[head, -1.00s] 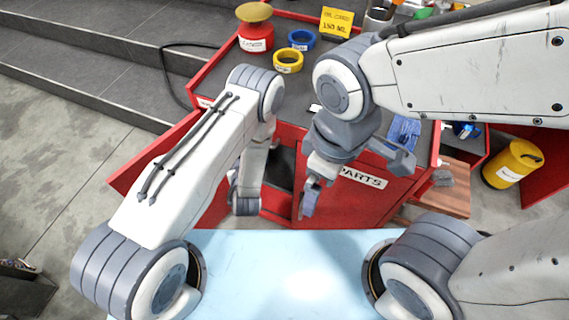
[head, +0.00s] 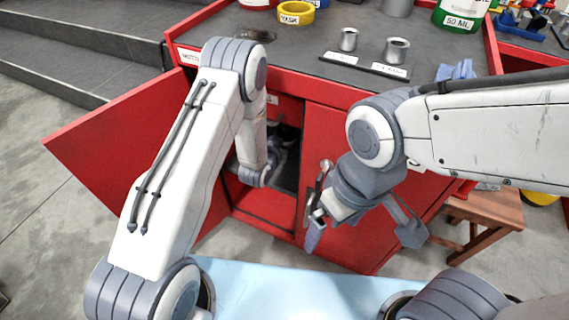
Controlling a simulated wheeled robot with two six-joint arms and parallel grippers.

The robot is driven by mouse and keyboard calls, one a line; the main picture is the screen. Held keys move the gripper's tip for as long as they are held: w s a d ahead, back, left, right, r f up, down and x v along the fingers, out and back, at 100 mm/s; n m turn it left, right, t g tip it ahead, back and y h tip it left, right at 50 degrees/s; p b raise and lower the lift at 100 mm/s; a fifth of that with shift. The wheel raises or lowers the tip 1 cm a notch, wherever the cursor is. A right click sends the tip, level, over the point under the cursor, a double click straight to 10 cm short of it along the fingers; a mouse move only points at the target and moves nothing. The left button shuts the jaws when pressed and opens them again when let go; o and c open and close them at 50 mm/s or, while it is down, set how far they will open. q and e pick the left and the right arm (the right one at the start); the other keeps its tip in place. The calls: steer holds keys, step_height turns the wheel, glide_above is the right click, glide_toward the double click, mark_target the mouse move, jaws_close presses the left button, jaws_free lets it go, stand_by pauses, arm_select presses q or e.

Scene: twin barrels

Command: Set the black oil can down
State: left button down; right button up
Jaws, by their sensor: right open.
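I cannot make out the black oil can for certain. A dark shape (head: 291,133) shows inside the open red cabinet (head: 262,205), too shadowed to name. My left arm reaches into the cabinet opening, and its grey wrist end is beside that dark shape. The left gripper's jaws are hidden in there, so what they hold does not show. My right gripper (head: 362,236) is open, in front of the cabinet's right door (head: 345,130). One finger is close to the metal door handle (head: 318,185); I cannot tell whether they touch.
The left door (head: 110,135) stands wide open. The grey bench top (head: 310,38) above carries two metal cups (head: 348,40) (head: 397,50), a yellow ring (head: 296,12), a green-labelled can (head: 460,15) and a dark round patch (head: 254,35). A wooden stool (head: 480,215) stands at right.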

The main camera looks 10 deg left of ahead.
arm_select(q)
steer(key=shift+w+d+f+b, duration=0.25)
steer(key=shift+w+d+b, duration=0.15)
steer(key=shift+w+b, duration=0.1)
step_height(320, 180, down, 10)
steer(key=b, duration=0.4)
steer(key=shift+d, duration=0.1)
steer(key=shift+r, duration=0.15)
arm_select(e)
step_height(320, 180, down, 6)
steer(key=shift+f+m, duration=0.15)
steer(key=shift+m, duration=0.15)
steer(key=shift+f, duration=0.1)
